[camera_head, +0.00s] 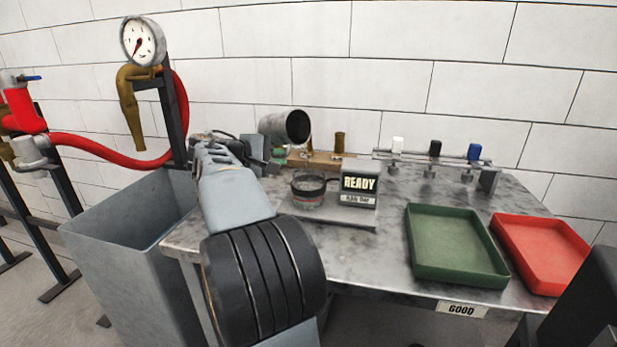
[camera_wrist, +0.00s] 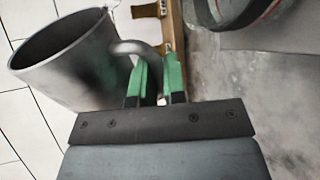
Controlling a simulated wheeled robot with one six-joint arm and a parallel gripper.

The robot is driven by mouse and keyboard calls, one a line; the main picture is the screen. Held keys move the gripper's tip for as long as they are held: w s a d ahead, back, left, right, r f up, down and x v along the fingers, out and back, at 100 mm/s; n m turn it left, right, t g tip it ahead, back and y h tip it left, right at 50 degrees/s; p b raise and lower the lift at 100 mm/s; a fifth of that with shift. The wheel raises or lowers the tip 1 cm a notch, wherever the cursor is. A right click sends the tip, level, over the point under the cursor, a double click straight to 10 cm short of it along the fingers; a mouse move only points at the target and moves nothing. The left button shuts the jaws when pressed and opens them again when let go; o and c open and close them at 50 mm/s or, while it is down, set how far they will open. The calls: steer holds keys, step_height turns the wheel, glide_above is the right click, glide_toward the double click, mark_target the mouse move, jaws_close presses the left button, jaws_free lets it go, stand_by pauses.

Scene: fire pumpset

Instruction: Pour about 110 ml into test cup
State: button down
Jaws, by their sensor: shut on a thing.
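A dark metal mug (camera_head: 287,128) is held in the air above the back of the table, tilted with its open mouth toward the right. In the wrist view the mug (camera_wrist: 75,62) is at the upper left, and my gripper (camera_wrist: 157,85) is shut on its handle with green fingers. The clear test cup (camera_head: 308,190) with a dark rim stands on a scale plate (camera_head: 345,217), to the front and right of the mug. Part of a round rim also shows in the wrist view (camera_wrist: 262,12). No pouring stream is visible, and the mug's contents are hidden.
The scale display (camera_head: 359,184) reads READY. A green tray (camera_head: 457,250) and a red tray (camera_head: 540,252) lie at the right. A rack (camera_head: 436,160) with white, black and blue knobs stands behind. A grey bin (camera_head: 120,235) and pressure gauge (camera_head: 142,41) are at left.

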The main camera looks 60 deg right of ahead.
steer(key=shift+w+r+m+b, duration=0.2)
steer(key=shift+r+m+b, duration=0.05)
steer(key=shift+m+b, duration=0.2)
stand_by(0.4)
steer(key=shift+w+r+n+p, duration=0.15)
steer(key=shift+n+p, duration=0.2)
steer(key=shift+p, duration=0.5)
steer(key=n+g+p, duration=0.1)
steer(key=p, duration=0.2)
steer(key=shift+f+n, duration=0.2)
steer(key=shift+n, duration=0.2)
steer(key=shift+s+r+n+p, duration=0.15)
steer(key=shift+s+n+p, duration=0.25)
steer(key=shift+p, duration=0.45)
steer(key=shift+s+n+g, duration=0.15)
steer(key=shift+n+g, duration=0.15)
steer(key=shift+g, duration=0.1)
steer(key=shift+f, duration=0.25)
steer(key=shift+s+a+r+n+p, duration=0.1)
steer(key=shift+s+r+n+p, duration=0.15)
steer(key=shift+p, duration=0.5)
